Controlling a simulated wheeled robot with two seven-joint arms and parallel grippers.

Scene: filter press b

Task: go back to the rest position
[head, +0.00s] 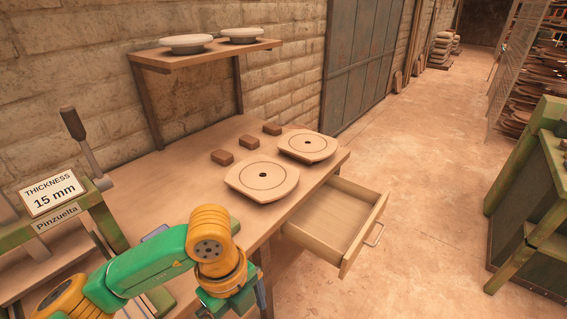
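My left arm comes in from the lower left, green and orange, and bends down beside the front edge of the wooden table (170,180). The end of my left arm, with the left gripper (236,303), is at the bottom edge of the picture. Its fingers are not clearly seen, so I cannot tell whether it is open or shut. My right arm and gripper are not in view.
An open, empty-looking drawer (335,222) juts from the table. Two round-holed plates (262,178) (307,146) and several small brown blocks (222,157) lie on top. A green press with a "15 mm" sign (52,193) stands left. A green cabinet (535,200) stands right; floor between is clear.

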